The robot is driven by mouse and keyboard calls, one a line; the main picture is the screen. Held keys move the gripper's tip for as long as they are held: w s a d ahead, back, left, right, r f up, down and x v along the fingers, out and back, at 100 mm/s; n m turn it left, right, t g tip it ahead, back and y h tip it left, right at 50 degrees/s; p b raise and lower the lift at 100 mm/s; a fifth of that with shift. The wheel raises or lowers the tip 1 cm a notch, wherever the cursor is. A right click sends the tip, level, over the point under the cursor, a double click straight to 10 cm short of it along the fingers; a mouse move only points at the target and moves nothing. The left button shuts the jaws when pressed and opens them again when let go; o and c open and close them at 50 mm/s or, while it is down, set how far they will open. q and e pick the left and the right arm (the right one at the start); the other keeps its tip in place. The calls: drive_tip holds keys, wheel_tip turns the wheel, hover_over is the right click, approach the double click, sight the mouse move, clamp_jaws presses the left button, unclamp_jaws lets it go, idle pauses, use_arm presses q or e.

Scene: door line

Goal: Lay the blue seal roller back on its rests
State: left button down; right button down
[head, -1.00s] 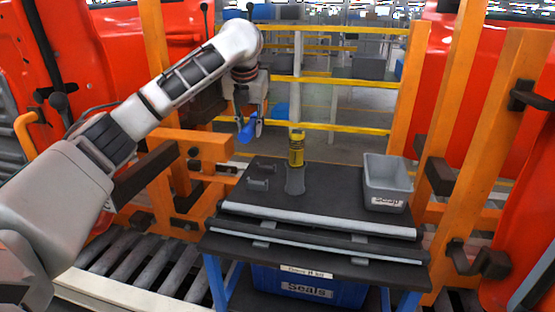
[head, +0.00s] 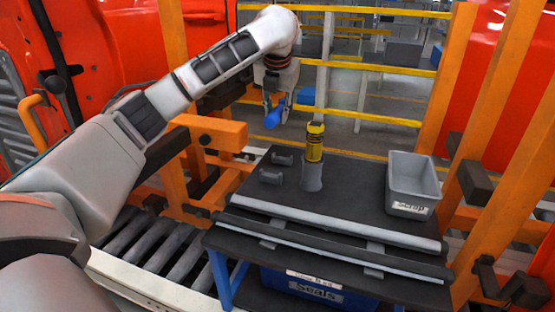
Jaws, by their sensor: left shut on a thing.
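The blue seal roller (head: 273,119) hangs in the air beyond the back left part of the dark worktable. My left gripper (head: 274,108) is shut on it. The gripper points downward, and part of the roller is hidden by its fingers. Two small dark rests (head: 271,176) stand at the left of the tabletop, apart from each other and empty. The roller is above and behind them in the picture. My right gripper is not in view.
A yellow and black tool (head: 315,140) stands upright in a grey holder (head: 312,175) right of the rests. A grey scrap bin (head: 414,180) is at the table's right. Long seal strips (head: 335,220) lie along the front. Orange posts flank the table.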

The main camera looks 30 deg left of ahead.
use_arm(q)
wheel_tip(320, 180, down, 15)
drive_tip(key=shift+f, duration=0.1)
idle(0.4)
drive_tip(key=shift+f, duration=0.1)
drive_tip(key=c, duration=1.7)
unclamp_jaws()
drive_tip(key=shift+f, duration=0.1)
drive_tip(key=v, duration=0.8)
drive_tip(key=shift+a, duration=0.2)
